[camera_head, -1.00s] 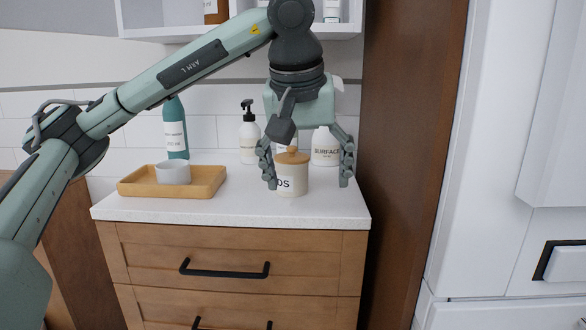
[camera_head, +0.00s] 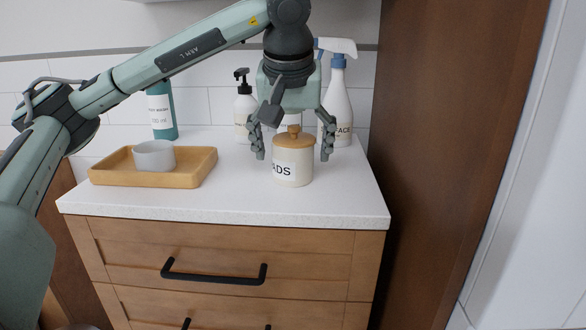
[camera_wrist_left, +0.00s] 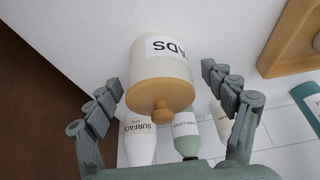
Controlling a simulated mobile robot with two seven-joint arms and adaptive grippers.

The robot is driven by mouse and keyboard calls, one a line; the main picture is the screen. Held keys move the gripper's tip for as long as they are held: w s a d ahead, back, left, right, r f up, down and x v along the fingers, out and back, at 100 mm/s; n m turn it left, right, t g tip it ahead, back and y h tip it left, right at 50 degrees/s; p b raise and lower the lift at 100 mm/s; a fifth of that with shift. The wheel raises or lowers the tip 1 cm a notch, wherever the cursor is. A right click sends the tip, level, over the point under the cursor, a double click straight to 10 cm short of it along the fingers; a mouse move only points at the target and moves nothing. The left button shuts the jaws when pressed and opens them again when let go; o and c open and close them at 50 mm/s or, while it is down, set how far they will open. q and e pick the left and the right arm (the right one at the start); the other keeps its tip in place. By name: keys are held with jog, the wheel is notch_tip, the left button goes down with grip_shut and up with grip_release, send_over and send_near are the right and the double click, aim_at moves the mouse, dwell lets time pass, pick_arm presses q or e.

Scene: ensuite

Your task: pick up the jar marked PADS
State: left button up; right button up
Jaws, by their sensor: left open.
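The PADS jar (camera_head: 292,165) is cream with a wooden knobbed lid and a white label. It stands upright on the white counter (camera_head: 230,205), near its front right. My left gripper (camera_head: 292,152) comes down from above and is open, with its fingers to the left and right of the jar's lid, behind or level with it. In the left wrist view the jar (camera_wrist_left: 162,70) lies between and beyond the open fingertips, and I see a gap on each side. The label is partly turned away. My right gripper is not in view.
A wooden tray (camera_head: 110,176) with a grey cup (camera_head: 154,156) sits at left. A teal bottle (camera_head: 163,115), a pump bottle (camera_head: 244,110) and a SURFACE spray bottle (camera_head: 336,105) stand behind. A brown panel (camera_head: 450,150) rises at right. The counter's front is clear.

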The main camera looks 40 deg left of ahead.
pick_arm(q)
jog(key=shift+x, duration=1)
jog(key=shift+c, duration=0.2)
jog(key=c, duration=1.4)
jog(key=shift+o, duration=0.2)
